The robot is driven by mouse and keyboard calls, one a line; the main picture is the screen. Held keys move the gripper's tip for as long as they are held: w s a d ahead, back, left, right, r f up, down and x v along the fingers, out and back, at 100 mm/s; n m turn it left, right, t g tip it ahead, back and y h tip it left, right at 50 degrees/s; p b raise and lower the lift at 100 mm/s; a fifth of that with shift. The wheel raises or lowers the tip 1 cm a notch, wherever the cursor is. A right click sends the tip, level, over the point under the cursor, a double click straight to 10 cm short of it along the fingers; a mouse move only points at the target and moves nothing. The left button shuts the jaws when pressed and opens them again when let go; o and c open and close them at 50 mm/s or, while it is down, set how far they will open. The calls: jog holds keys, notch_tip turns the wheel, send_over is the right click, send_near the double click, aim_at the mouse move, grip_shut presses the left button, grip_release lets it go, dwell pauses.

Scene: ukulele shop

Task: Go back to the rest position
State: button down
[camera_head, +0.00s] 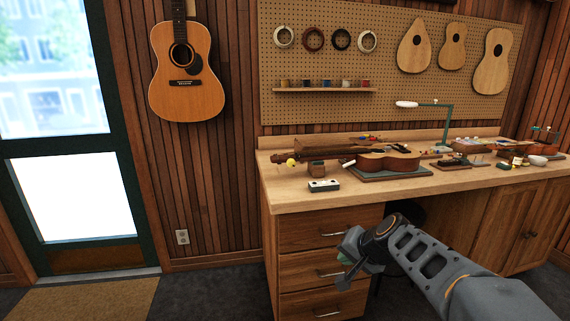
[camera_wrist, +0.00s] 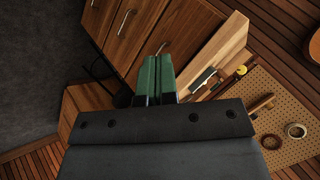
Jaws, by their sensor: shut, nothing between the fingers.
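My gripper (camera_head: 350,262) is in front of the drawers of the workbench, below the bench top, at the end of my grey arm. In the wrist view my gripper (camera_wrist: 157,62) shows as two green fingers side by side, shut with nothing between them. Behind the fingers are the wooden drawer fronts (camera_wrist: 139,22) and the tilted bench top (camera_wrist: 222,52). I cannot tell how far the fingertips are from the drawers.
The workbench top (camera_head: 300,200) holds a ukulele (camera_head: 388,162) on a dark mat, a small white-topped box (camera_head: 323,185), a lamp (camera_head: 408,104) and several tools. A guitar (camera_head: 186,75) hangs on the wall. Floor (camera_head: 215,292) is clear left of the drawers.

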jog(key=s+r+n+g+h+p, duration=0.1)
jog(key=s+r+n+p, duration=0.1)
jog(key=s+r+p, duration=0.1)
jog(key=s+r+n+g+h+p, duration=0.1)
jog(key=s+r+n+p, duration=0.1)
jog(key=s+p, duration=0.3)
jog(key=s+d+r+n+g+h+p, duration=0.1)
jog(key=s+r+p, duration=0.3)
jog(key=s, duration=0.5)
jog(key=shift+s+r+n+g+h+p, duration=0.3)
jog(key=shift+n+h+p, duration=0.1)
jog(key=shift+h+p, duration=0.1)
